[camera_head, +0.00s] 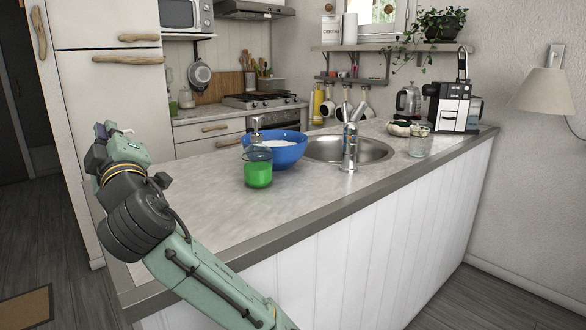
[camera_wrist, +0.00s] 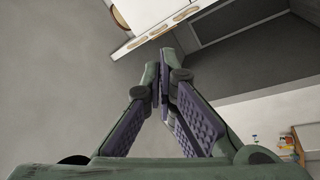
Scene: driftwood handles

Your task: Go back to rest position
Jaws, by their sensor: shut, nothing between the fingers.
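My arm reaches up from the bottom of the head view, along the left end of the counter. My gripper (camera_head: 101,140) is at its upper end, in front of the white fridge and above the counter's left corner. In the wrist view my gripper (camera_wrist: 165,72) shows green links and purple ridged pads that meet at the tips. It is shut with nothing between the fingers. No object is in contact with it.
The counter (camera_head: 200,222) runs from my arm to the right. It holds a green soap bottle (camera_head: 258,170), a blue bowl (camera_head: 285,152), a sink with a faucet (camera_head: 349,150), a glass jar (camera_head: 419,142) and a coffee machine (camera_head: 455,105). The fridge (camera_head: 115,85) stands behind my gripper.

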